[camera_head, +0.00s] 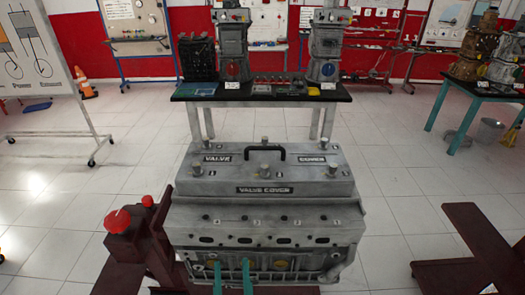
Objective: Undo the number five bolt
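A grey valve cover (300,185) sits on top of a grey engine block (290,240) in the lower middle of the head view. Several bolts stand up from the cover. The back row has a left bolt (223,148), a middle bolt (265,142) and a right bolt (322,146). The front row has a left bolt (196,170), a middle bolt (265,170) and a right bolt (333,170). Small dark number marks lie near the bolts, too small to read for sure, so I cannot tell which is number five.
A black handle (265,149) rises from the cover's middle. A dark red stand with a red knob (117,221) is at left; another dark red frame (470,262) is at right. A black-topped table (260,96) stands behind.

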